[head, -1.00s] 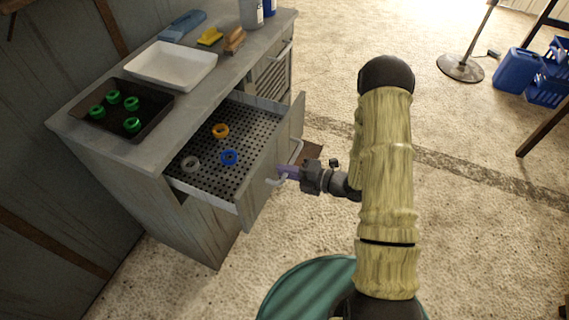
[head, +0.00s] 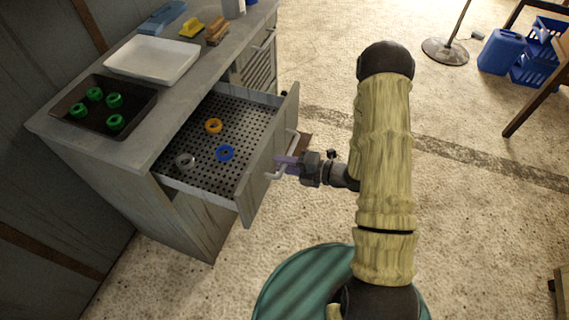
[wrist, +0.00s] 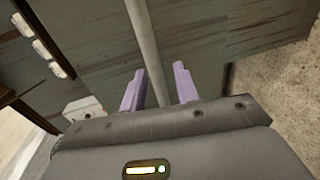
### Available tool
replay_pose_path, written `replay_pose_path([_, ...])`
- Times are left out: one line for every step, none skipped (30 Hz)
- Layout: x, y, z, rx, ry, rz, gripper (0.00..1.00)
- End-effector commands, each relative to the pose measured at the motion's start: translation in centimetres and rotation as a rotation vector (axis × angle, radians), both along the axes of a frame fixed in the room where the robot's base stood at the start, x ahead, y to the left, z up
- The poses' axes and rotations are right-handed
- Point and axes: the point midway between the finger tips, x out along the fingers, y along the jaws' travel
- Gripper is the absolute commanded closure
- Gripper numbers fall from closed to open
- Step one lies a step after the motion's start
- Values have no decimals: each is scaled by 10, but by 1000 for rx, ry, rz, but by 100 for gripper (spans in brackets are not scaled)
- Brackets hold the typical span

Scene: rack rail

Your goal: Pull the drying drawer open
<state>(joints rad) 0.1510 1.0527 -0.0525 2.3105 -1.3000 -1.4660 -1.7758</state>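The drying drawer (head: 180,177) is a grey drawer with a perforated tray floor, and it stands well out from the bench cabinet. Its pale bar handle (head: 284,166) is on the front panel. In the wrist view, the handle bar (wrist: 143,30) runs between the fingers (wrist: 159,85). The exact contact is partly hidden by the gripper body.
On the bench top are a dark tray (head: 68,117) with several green rings, a white tray (head: 150,62), a yellow brush and bottles. A teal round surface (head: 300,280) is at the bottom. A stand base (head: 445,50) and blue containers (head: 500,52) are far right. Floor between is clear.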

Motion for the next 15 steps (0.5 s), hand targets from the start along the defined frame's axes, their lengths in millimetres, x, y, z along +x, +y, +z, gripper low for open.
replay_pose_path([0,0,0,0,0,-1,70])
replay_pose_path([0,0,0,0,-1,-1,70])
replay_pose_path([0,0,0,0,-1,-1,70])
replay_pose_path([0,0,0,0,-1,-1,70])
replay_pose_path([0,0,0,0,-1,-1,70])
replay_pose_path([0,-1,0,0,-1,-1,70])
replay_pose_path([0,-1,1,0,-2,-2,70])
replay_pose_path([0,-2,1,0,-2,-2,70])
replay_pose_path([-1,-4,1,0,-2,-3,70])
replay_pose_path([-2,-7,2,0,-2,-3,70])
replay_pose_path([-3,-9,2,0,-2,-3,70])
replay_pose_path([-4,-13,3,1,-1,-4,70])
replay_pose_path([-6,-17,4,1,-1,-4,70])
replay_pose_path([-8,-21,5,1,-1,-4,70])
replay_pose_path([-10,-27,6,0,-2,-6,70])
